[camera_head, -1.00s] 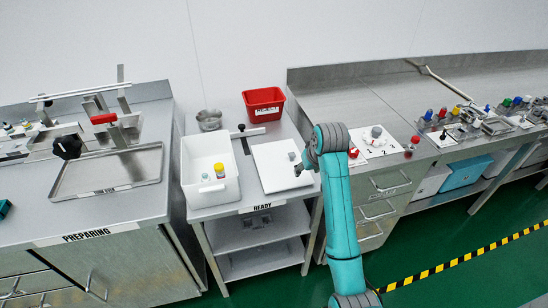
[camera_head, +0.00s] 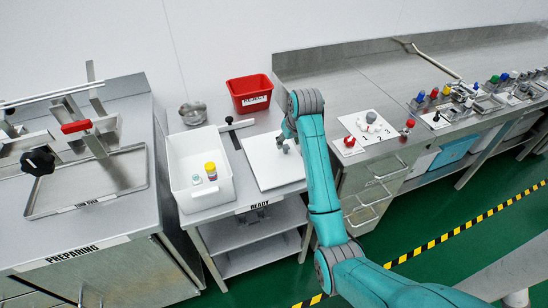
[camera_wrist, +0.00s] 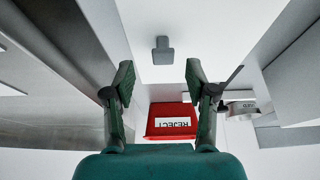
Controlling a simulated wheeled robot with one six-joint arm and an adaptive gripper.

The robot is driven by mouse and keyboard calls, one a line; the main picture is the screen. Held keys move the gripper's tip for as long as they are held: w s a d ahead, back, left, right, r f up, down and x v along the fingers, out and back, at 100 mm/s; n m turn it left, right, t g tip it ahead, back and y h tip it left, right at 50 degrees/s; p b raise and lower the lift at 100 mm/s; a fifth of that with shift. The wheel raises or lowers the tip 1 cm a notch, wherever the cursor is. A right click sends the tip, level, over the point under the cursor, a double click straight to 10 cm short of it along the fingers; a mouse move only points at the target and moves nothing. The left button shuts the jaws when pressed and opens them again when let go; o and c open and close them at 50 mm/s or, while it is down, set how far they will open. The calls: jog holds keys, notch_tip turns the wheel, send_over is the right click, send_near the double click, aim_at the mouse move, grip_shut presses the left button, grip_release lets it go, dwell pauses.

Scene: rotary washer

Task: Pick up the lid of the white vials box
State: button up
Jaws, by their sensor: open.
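The white vials box (camera_head: 184,150) stands open on the READY table, with a few vials inside, one yellow-capped. Its lid (camera_head: 262,174) is a flat white panel lying on the table to the right of the box. The lid's grey handle (camera_wrist: 163,50) shows in the wrist view, ahead of the fingertips and roughly centred between them. My gripper (camera_wrist: 159,78) is open and empty, its two fingers apart. In the head view my arm's end is over the lid's upper right part, and the gripper is partly hidden by the arm.
A red REJECT bin (camera_head: 249,93) stands behind the lid; it also shows in the wrist view (camera_wrist: 170,116). A metal bowl (camera_head: 193,112) is behind the box. A dark-handled tool (camera_head: 234,124) lies between box and lid. The right counter holds a white board (camera_head: 368,128).

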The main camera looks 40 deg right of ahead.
aim_at(286, 147)
jog(key=shift+a+x, duration=0.1)
jog(key=shift+x, duration=1.05)
jog(key=shift+a+x, duration=0.15)
jog(key=shift+x, duration=1)
grip_shut()
